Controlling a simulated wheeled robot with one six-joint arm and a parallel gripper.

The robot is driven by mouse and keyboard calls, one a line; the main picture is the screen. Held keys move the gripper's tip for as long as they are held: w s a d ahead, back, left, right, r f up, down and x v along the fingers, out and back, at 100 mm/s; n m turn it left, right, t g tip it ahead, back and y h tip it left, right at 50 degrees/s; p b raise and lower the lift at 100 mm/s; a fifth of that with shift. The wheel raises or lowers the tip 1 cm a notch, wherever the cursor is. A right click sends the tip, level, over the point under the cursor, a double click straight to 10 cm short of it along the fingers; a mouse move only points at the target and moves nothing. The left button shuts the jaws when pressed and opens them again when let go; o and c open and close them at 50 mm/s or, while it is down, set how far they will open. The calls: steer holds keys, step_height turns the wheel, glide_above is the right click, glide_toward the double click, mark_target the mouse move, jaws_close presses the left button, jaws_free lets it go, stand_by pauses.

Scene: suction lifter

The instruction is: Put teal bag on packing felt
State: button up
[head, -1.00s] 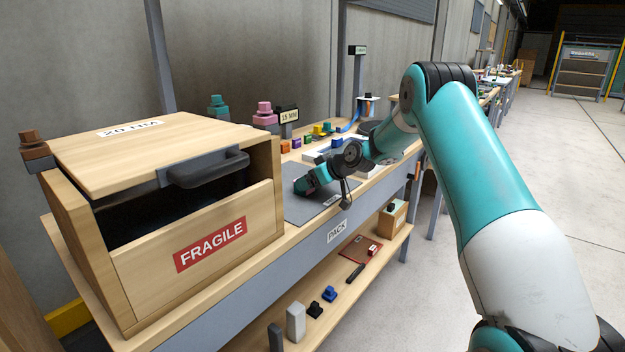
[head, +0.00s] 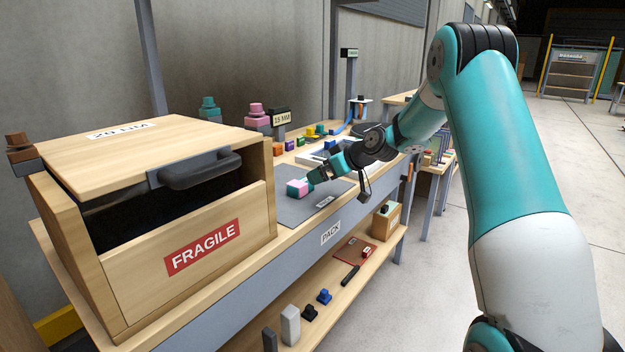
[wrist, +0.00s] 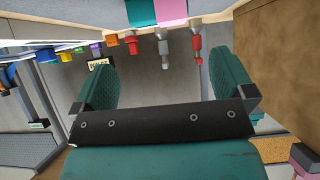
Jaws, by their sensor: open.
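A small teal-and-pink block (head: 297,188), which I take for the teal bag, rests on the dark grey felt (head: 290,210) on the bench. In the head view mostly its pink side shows. In the wrist view the teal bag (wrist: 141,12) is at the top edge, partly cut off, beyond my fingertips. My gripper (head: 318,175) is just to the right of the bag, open. In the wrist view my gripper (wrist: 163,50) shows two teal fingers spread wide with nothing between them.
A wooden box marked FRAGILE (head: 204,247), with a dark handle, fills the left of the bench. Small coloured pieces (head: 318,131) stand behind the felt. A lower shelf (head: 335,275) holds several items. The floor at right is clear.

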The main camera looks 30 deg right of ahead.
steer(key=shift+v, duration=1.8)
